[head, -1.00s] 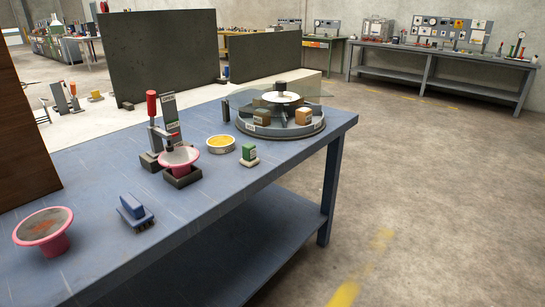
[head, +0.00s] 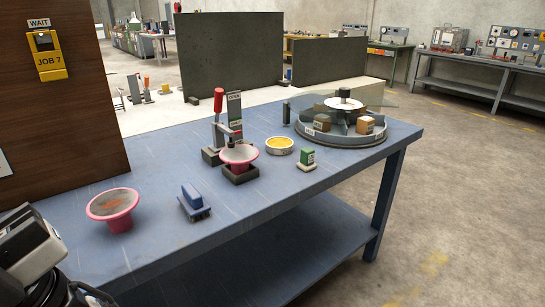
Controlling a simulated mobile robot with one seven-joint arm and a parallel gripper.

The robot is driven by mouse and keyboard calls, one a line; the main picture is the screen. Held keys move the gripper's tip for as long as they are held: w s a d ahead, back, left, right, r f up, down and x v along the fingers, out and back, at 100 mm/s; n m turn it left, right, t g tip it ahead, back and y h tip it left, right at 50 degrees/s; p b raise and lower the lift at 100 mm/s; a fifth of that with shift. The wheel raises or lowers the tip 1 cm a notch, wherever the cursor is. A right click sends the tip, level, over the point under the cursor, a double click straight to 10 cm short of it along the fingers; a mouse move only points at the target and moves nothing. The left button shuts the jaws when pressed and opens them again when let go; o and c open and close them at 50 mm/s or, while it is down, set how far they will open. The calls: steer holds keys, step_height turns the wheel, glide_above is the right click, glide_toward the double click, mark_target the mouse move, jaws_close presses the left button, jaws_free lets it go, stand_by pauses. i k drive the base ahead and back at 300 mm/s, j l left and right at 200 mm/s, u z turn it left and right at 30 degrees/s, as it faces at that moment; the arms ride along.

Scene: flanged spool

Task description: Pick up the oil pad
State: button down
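Two things on the blue bench could be the oil pad, and I cannot read a label to settle it. One is a shallow round pale tin with a yellow filling (head: 280,145), right of the red-handled clamp. The other is a small green-topped block with a pale label (head: 307,158), nearer the bench's front edge. Both stand free, with nothing touching them. Part of my arm shows at the lower left corner, with a dark piece of my gripper (head: 92,294) at the bottom edge. Its fingertips are cut off, so its opening is hidden. It is well left of both objects.
A pink flanged spool (head: 113,209) and a blue brush (head: 194,203) stand at the bench's left. Another pink spool (head: 239,154) sits in a dark holder by the clamp (head: 218,120). A round turntable (head: 341,130) fills the far right. A brown panel (head: 60,110) rises at left.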

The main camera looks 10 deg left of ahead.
mark_target(307, 164)
steer(key=i+l+u, duration=0.15)
steer(key=l, duration=0.2)
steer(key=i+l+u, duration=0.15)
steer(key=l, duration=0.2)
steer(key=l+u, duration=0.2)
steer(key=l, duration=0.15)
steer(key=i+l+u, duration=0.25)
steer(key=l, duration=0.4)
steer(key=i+l+u, duration=0.1)
steer(key=i+l, duration=0.3)
steer(key=i+u, duration=0.05)
steer(key=i, duration=0.05)
